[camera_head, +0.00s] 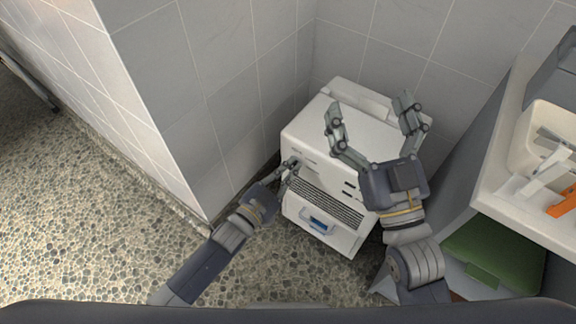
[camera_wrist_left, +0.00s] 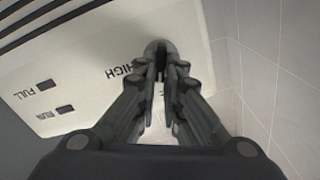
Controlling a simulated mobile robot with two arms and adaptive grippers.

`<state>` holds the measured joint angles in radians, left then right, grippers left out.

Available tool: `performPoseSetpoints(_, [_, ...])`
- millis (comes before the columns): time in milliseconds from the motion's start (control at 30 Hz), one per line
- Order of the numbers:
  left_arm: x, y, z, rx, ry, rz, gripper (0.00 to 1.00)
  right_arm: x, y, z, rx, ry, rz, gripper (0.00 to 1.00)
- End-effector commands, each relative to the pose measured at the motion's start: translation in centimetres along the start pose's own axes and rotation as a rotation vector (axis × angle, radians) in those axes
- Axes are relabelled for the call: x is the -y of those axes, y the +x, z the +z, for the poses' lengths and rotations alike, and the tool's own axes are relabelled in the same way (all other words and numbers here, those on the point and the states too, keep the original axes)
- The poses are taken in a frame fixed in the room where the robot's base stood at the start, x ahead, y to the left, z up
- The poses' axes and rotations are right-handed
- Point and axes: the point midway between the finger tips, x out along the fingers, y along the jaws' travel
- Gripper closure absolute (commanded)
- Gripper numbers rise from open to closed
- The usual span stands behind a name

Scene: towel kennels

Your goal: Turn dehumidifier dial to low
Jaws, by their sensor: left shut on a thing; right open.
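The dehumidifier (camera_head: 370,139) is a white box on the floor in the tiled corner, with a dark grille and a blue-grey handle or window low on its front. My left gripper (camera_head: 292,164) is at the left part of its front panel. In the left wrist view my left gripper (camera_wrist_left: 159,62) is shut on the grey dial (camera_wrist_left: 160,46), which the fingers partly hide. The printed word HIGH shows beside the dial; its pointer setting cannot be made out. My right gripper (camera_head: 371,118) is open and empty above the dehumidifier's right side.
Tiled walls stand close behind and left of the dehumidifier. The pebbled floor (camera_head: 90,200) at the left is clear.

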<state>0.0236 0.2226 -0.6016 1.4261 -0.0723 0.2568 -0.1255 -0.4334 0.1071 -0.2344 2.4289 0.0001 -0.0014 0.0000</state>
Motion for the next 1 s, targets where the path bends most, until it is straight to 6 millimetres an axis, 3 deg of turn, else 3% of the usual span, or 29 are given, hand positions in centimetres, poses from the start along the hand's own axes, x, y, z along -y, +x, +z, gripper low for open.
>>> performPoseSetpoints(200, [-0.2,0.0,-0.1,0.001,0.171,0.000,1.00,-0.4,-0.3,2.6,0.141,-0.005,0.007,0.10])
performPoseSetpoints(400, [-0.4,0.0,0.0,0.000,0.290,0.000,1.00,-0.5,-0.6,3.9,0.207,-0.007,0.011,0.10])
performPoseSetpoints(1000, [-0.5,0.0,0.1,0.000,0.395,0.001,1.00,-0.6,-0.8,4.7,0.248,-0.008,0.013,0.10])
